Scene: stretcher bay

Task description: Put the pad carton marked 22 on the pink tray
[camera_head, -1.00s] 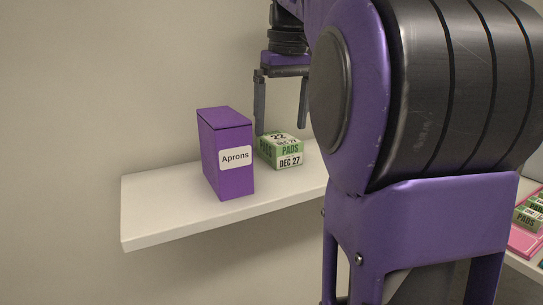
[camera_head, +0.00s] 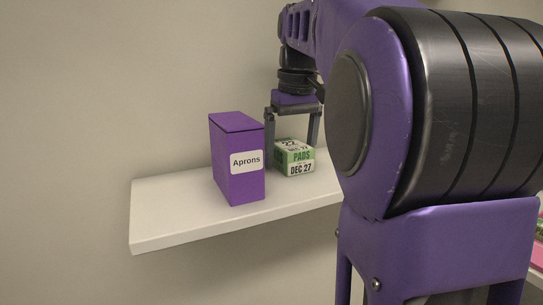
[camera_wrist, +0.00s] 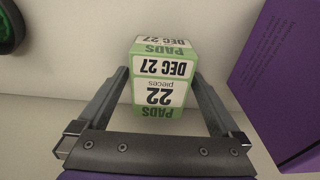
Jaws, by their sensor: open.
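The green and white pad carton marked 22 (camera_head: 296,160) stands on the white shelf beside the purple Aprons box. In the wrist view the carton (camera_wrist: 160,85) appears upside down, its label reading 22 pieces and DEC 27. My gripper (camera_head: 293,150) is open and points down over the carton. In the wrist view its two fingers (camera_wrist: 160,88) lie to the left and right of the carton, with a gap on each side. The pink tray (camera_head: 538,258) shows only as a sliver at the right edge, mostly hidden behind my arm.
The purple Aprons box (camera_head: 238,175) stands close to the left of my gripper, and it fills the right of the wrist view (camera_wrist: 285,75). The white shelf (camera_head: 170,215) is clear at its left end. A wall rises behind it.

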